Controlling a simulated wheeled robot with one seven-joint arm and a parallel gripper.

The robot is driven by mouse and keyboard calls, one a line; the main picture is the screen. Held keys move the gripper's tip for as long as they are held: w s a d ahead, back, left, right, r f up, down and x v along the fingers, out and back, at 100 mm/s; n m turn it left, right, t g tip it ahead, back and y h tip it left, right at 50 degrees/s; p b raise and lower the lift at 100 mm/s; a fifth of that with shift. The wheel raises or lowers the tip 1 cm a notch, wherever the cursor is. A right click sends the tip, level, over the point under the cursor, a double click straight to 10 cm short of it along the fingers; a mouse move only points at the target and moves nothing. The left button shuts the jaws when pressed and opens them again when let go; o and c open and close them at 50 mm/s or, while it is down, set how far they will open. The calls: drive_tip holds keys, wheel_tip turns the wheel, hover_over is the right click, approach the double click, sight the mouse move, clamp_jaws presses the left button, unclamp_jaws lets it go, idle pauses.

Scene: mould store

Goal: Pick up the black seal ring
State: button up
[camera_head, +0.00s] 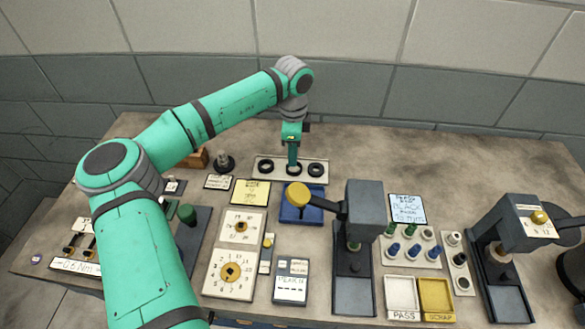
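Black seal rings lie in a row on a white plate (278,178) near the back of the table. The left ring (265,167) and the right ring (315,170) are in clear view. A middle ring (294,171) shows only in part behind my gripper. My gripper (293,163) points down at the middle of the plate, over or at this middle ring. I cannot tell whether its fingers touch the ring or whether they are open or shut.
A dark press (362,215) with a yellow-knobbed lever stands front right of the plate, beside a blue tray (290,216). A rack of blue and green pegs (408,262) and a second press (510,240) stand right. The back right table is clear.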

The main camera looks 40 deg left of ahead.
sight(293, 172)
drive_tip(key=shift+w+f, duration=0.15)
drive_tip(key=shift+f, duration=3.05)
clamp_jaws()
drive_tip(key=shift+r, duration=0.1)
drive_tip(key=shift+r, duration=0.45)
wheel_tip(293, 172, up, 2)
drive_tip(key=shift+r, duration=0.2)
drive_tip(key=s+d+r, duration=0.6)
drive_tip(key=s+r, duration=0.6)
drive_tip(key=shift+s+r, duration=0.3)
